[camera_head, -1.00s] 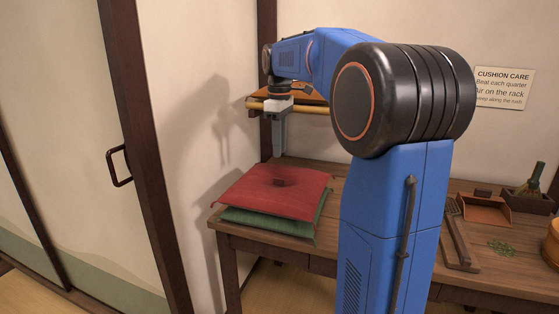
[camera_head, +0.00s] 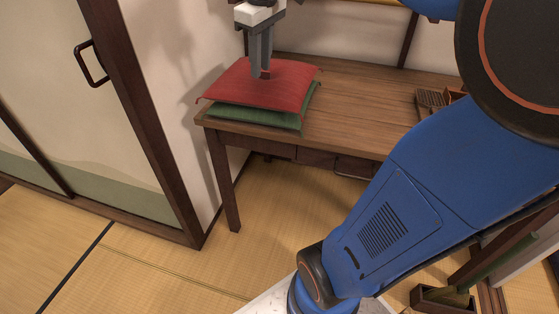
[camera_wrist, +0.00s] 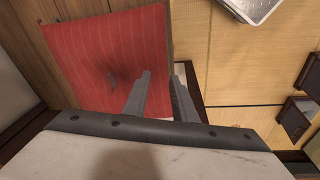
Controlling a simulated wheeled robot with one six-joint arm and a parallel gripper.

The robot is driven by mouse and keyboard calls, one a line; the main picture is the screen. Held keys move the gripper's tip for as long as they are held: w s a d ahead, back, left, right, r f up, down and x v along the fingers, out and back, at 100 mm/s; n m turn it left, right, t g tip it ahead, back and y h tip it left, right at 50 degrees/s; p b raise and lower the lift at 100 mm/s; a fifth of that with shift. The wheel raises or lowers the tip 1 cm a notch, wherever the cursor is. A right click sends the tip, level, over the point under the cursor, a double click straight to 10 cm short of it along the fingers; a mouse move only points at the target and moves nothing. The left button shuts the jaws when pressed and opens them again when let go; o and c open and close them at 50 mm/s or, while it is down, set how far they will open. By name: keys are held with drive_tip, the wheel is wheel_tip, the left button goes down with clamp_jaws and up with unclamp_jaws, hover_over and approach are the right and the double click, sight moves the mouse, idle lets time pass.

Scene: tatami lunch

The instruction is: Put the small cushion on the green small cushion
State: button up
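The red small cushion (camera_head: 235,84) lies on the green small cushion (camera_head: 258,116), at the left end of the wooden desk. Green shows along its front and right edges; the rest of the green cushion is hidden. My gripper (camera_head: 261,74) points down over the middle of the red cushion in the head view. I cannot tell whether the fingertips touch the cushion.
The desk (camera_head: 345,100) has clear top to the right of the cushions. A small brown tray (camera_head: 432,98) stands further right, partly behind my arm. A sliding door (camera_head: 100,110) with a dark handle is at left. Tatami floor (camera_head: 250,230) lies in front.

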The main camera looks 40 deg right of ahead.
drive_tip(key=s+a+f+m+t, duration=0.1)
drive_tip(key=s+a+f+m, duration=0.1)
drive_tip(key=s+f, duration=0.6)
drive_tip(key=s+a+f+m+t, duration=0.2)
drive_tip(key=s+a+f, duration=0.3)
drive_tip(key=s+f, duration=0.3)
drive_tip(key=shift+s+a+f+m, duration=0.15)
drive_tip(key=shift+s+f+m, duration=0.15)
drive_tip(key=shift+s, duration=0.95)
